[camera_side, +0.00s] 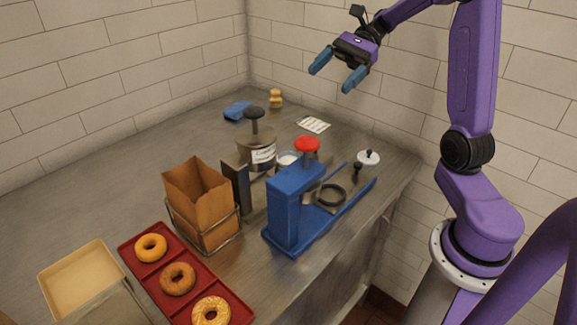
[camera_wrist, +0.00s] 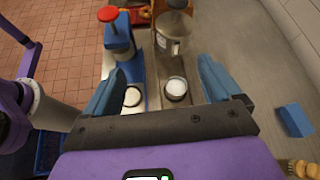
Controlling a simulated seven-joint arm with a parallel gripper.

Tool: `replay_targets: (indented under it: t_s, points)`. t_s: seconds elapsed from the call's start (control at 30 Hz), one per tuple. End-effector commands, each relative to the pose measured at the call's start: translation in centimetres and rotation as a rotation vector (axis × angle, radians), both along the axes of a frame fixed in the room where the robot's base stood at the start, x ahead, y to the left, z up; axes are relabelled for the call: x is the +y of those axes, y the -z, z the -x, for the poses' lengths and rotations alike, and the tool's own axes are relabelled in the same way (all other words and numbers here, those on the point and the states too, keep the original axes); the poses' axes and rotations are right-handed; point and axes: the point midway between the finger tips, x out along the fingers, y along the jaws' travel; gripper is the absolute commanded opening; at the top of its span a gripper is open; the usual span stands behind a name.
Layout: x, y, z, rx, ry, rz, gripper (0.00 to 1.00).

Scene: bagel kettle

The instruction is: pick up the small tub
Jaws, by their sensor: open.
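The small tub (camera_side: 287,160) is a short round container with white contents. In the wrist view the tub (camera_wrist: 176,88) shows between my fingers, nearer the right one. My gripper (camera_side: 335,78) is open and empty, high above the counter at the back. Its blue fingers are spread wide in the wrist view (camera_wrist: 160,72), well apart from the tub.
The blue press (camera_side: 285,209) with a red knob (camera_side: 307,144) and the pot (camera_side: 262,157) with a black knob stand close around the tub. A white lid (camera_side: 368,158) lies right. A paper bag (camera_side: 200,197) and red donut tray (camera_side: 136,261) are in front.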

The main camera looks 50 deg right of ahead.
Motion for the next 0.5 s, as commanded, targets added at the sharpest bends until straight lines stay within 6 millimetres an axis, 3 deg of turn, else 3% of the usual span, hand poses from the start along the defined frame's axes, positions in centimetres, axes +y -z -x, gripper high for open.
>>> replay_targets:
  t_s: [0.33, 0.5]
  points:
    - [-5.3, 0.2, -1.6, 0.056, 0.227, -0.116, 0.91]
    - [-4.9, 4.0, -1.6, 0.059, 0.217, -0.113, 0.91]
